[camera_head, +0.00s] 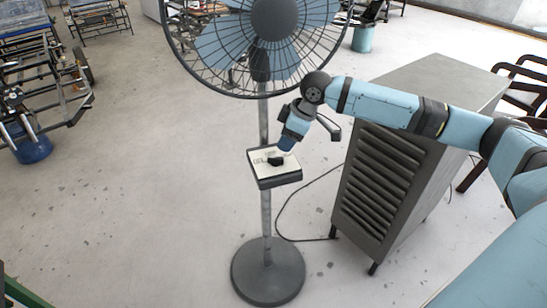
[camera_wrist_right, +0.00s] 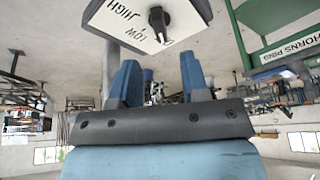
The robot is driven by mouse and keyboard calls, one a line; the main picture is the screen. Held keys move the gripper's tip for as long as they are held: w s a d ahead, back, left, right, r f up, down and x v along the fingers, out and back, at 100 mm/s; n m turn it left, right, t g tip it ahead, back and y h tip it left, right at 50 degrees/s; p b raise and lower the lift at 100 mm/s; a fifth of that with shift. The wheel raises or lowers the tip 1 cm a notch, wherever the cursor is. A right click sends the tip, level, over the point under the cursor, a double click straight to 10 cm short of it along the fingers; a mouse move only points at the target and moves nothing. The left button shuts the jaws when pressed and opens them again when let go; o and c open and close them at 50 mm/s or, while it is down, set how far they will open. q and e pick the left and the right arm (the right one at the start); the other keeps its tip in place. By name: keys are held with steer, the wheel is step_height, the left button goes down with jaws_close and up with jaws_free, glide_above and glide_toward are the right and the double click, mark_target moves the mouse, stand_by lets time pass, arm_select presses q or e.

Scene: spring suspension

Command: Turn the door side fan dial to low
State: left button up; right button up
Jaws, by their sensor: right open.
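The fan (camera_head: 274,18) stands on a pole with a round dark base. A control box (camera_head: 280,180) with a pale top face is fixed partway up the pole. Its dark dial (camera_head: 277,161) sits on that face. In the right wrist view the dial (camera_wrist_right: 159,20) is a black knob, and the box (camera_wrist_right: 118,22) has the words HIGH and LOW beside it; its exact setting is unclear. My right gripper (camera_head: 288,148) is close by the dial. Its two blue fingers (camera_wrist_right: 160,62) are spread with nothing between them, and the knob shows beyond their tips. My left gripper is out of view.
A grey louvred cabinet (camera_head: 385,180) stands right of the pole, under my right arm. A dark cable (camera_head: 285,208) runs on the floor between the fan and the cabinet. Chairs (camera_head: 525,75) stand behind it at right. The floor (camera_head: 130,190) left of the fan is clear.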

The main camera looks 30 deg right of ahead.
mark_target(276, 157)
steer(key=x, duration=0.7)
steer(key=shift+a+f+b, duration=0.1)
steer(key=shift+b, duration=0.2)
jaws_close()
